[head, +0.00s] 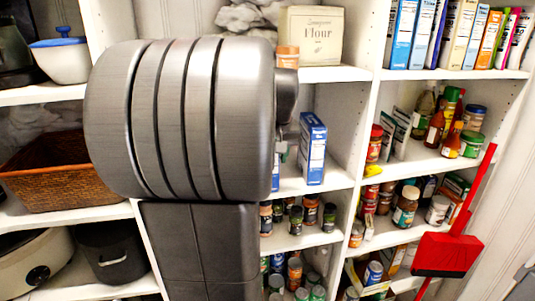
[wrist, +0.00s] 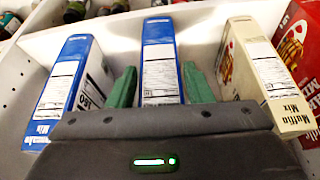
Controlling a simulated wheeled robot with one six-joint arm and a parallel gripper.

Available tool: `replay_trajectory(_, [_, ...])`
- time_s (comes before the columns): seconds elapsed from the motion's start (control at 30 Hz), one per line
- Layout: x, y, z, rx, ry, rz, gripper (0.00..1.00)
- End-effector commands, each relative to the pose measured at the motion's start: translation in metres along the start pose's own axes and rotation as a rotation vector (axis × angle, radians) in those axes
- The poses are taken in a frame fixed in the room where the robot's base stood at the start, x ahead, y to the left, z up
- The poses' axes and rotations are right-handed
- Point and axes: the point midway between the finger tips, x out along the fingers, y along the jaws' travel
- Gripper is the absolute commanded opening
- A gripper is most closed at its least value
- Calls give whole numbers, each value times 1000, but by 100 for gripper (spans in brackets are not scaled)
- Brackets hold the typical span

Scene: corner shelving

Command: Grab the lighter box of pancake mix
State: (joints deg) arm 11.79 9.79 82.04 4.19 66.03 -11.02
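In the wrist view, my gripper (wrist: 160,68) has two green fingers, spread apart on either side of a blue and white box (wrist: 162,70). A narrow gap shows at the left finger; contact at the right one is unclear. A second blue box (wrist: 65,88) stands to the left, with "Mix" readable low on its spine. A cream box (wrist: 262,78) to the right reads "Muffin Mix".
A red box (wrist: 302,40) stands beside the cream box. In the head view, the shelf divider (head: 350,125) is right of the blue box. Small jars (head: 310,210) fill the shelf below. A flour box (head: 313,35) is above. A red dustpan (head: 447,255) leans at the right.

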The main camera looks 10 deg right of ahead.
Motion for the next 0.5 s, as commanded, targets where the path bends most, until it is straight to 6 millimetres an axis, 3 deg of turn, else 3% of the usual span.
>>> replay_trajectory(0.03, [0,0,0,0,0,0,36])
replay_trajectory(0.13, [0,0,0,0,0,0,20])
replay_trajectory(0.5, [-4,0,-2,0,2,0,20])
